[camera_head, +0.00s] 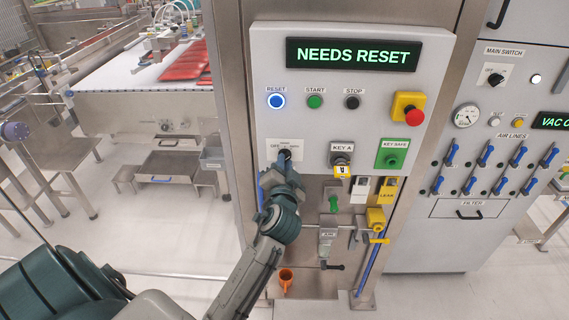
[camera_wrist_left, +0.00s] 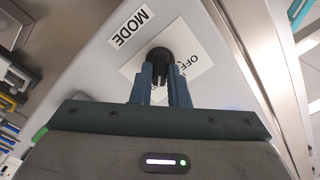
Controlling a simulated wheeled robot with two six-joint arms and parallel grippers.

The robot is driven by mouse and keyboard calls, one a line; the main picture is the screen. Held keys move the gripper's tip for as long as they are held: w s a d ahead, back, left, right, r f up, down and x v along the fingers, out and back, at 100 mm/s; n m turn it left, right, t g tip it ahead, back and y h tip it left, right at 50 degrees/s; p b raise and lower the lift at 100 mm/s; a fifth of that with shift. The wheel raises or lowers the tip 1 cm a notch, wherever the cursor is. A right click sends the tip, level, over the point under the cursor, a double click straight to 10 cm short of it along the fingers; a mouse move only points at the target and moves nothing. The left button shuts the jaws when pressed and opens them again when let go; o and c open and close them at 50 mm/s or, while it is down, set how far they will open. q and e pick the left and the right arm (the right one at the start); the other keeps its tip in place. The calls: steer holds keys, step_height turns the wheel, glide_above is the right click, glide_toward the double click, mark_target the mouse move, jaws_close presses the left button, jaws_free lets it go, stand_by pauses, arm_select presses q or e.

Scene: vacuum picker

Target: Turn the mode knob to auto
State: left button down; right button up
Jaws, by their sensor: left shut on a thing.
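The black mode knob (camera_head: 287,153) sits on a light plate marked OFF (camera_head: 274,144), at the lower left of the grey control panel (camera_head: 265,70). My left gripper (camera_head: 285,160) reaches up to it from below and covers part of it. In the left wrist view, the dark fingers of my left gripper (camera_wrist_left: 161,76) are shut on the round black knob (camera_wrist_left: 160,55), one on each side. The MODE label (camera_wrist_left: 130,27) shows beyond it. The plate's other words are partly hidden, and I cannot tell where the knob points. My right gripper is not in view.
The display (camera_head: 354,55) reads NEEDS RESET. The blue RESET button (camera_head: 276,101), START (camera_head: 315,102), STOP (camera_head: 352,102) and a red emergency button (camera_head: 414,116) sit above. The KEY A switch (camera_head: 342,159) is right of the knob, with valves below.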

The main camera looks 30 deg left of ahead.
arm_select(q)
steer(key=shift+r, duration=0.25)
steer(key=c, duration=1.7)
jaws_free()
steer(key=o, duration=0.3)
steer(key=shift+w+a+f, duration=0.1)
steer(key=b+v, duration=0.3)
steer(key=v, duration=0.7)
steer(key=shift+s+f, duration=0.2)
steer(key=shift+s, duration=0.05)
